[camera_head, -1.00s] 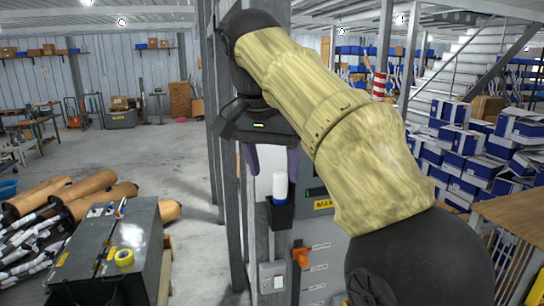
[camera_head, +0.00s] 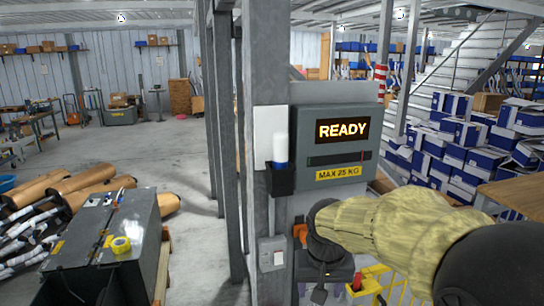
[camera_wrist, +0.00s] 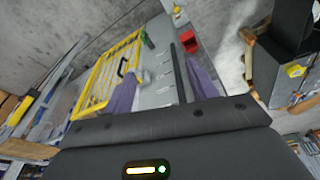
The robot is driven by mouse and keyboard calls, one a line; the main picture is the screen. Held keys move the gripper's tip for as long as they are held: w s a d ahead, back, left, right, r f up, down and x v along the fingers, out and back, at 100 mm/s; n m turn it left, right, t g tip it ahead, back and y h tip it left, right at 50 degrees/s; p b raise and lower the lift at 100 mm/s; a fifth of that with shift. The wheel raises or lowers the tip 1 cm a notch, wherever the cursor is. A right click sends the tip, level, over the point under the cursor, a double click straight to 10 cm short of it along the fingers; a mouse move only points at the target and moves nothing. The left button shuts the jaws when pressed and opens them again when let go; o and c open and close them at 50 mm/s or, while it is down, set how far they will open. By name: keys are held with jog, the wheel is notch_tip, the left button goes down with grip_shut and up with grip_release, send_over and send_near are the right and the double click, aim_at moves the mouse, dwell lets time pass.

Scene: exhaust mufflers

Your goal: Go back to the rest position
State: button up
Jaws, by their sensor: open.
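My arm, in a pale yellow sleeve, reaches in from the right edge of the head view and is low in the picture. My gripper is at its end, low in front of the grey machine's post; its fingertips are not clear in the head view. In the wrist view my gripper (camera_wrist: 162,90) shows two purple fingers spread apart, with nothing between them. Beyond them lie a yellow wire grid (camera_wrist: 108,75) and a grey surface.
A grey machine (camera_head: 307,118) with a lit READY display stands at centre, beside a steel post (camera_head: 264,60). Blue-white boxes (camera_head: 470,135) fill the right. Left floor is open.

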jog(key=s+d+f+b, duration=0.3)
jog(key=s+d+f, duration=0.2)
jog(key=s+f, duration=0.5)
notch_tip(320, 180, down, 5)
jog(key=shift+s+f+n+b, duration=0.1)
jog(key=shift+s+n+b, duration=0.1)
jog(key=shift+n+b, duration=0.1)
dwell(1.4)
